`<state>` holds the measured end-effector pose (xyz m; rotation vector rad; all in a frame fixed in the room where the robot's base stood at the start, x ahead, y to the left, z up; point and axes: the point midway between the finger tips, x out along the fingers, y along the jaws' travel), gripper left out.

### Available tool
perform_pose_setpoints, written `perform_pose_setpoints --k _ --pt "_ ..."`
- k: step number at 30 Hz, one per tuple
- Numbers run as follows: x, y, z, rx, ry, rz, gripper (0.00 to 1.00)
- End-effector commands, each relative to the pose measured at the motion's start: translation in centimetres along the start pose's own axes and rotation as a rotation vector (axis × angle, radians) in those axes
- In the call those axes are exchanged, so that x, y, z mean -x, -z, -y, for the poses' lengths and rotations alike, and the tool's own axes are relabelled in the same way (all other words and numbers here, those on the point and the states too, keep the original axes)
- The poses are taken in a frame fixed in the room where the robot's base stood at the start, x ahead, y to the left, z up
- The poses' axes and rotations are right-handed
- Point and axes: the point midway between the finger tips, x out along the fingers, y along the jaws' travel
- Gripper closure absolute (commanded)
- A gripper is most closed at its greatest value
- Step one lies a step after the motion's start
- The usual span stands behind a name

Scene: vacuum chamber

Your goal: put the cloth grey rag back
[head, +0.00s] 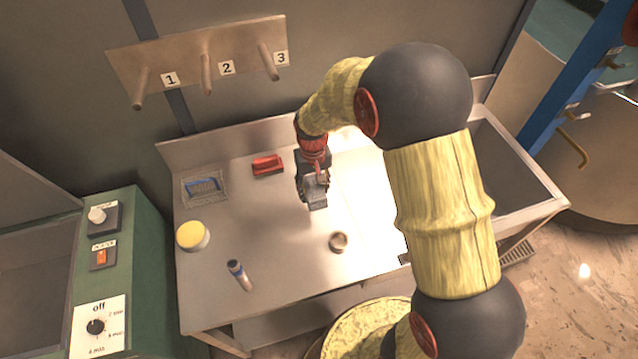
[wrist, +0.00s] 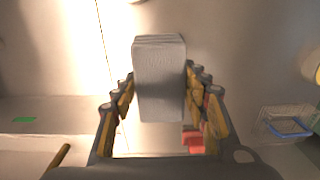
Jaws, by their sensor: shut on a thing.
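The grey rag (wrist: 159,80) looks like a folded, pale grey block in the wrist view. My gripper (wrist: 160,95) is shut on it, with a finger on each side. In the head view my gripper (head: 312,184) is over the middle of the metal worktop (head: 290,240), and the grey rag (head: 317,201) shows at its lower end. I cannot tell whether the rag touches the worktop. My gripper partly hides it in the head view.
Numbered pegs (head: 205,75) are behind. A sink (head: 505,165) lies right.

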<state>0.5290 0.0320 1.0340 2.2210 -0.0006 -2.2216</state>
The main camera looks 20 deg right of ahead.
Motion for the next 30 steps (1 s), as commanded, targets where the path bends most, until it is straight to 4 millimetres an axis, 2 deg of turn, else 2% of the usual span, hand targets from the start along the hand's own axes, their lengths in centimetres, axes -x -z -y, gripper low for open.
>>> perform_pose_setpoints --k 7,15,23,30 --pt "-2.6 5.2 -1.7 -0.002 0.0 0.001 0.83" --pt "-6.8 8.6 -2.7 -0.001 0.0 0.002 0.83" --pt "-8.1 9.8 -3.0 0.0 0.0 -0.001 0.83" --pt "-11.1 10.0 -3.1 0.0 0.0 0.002 0.83"
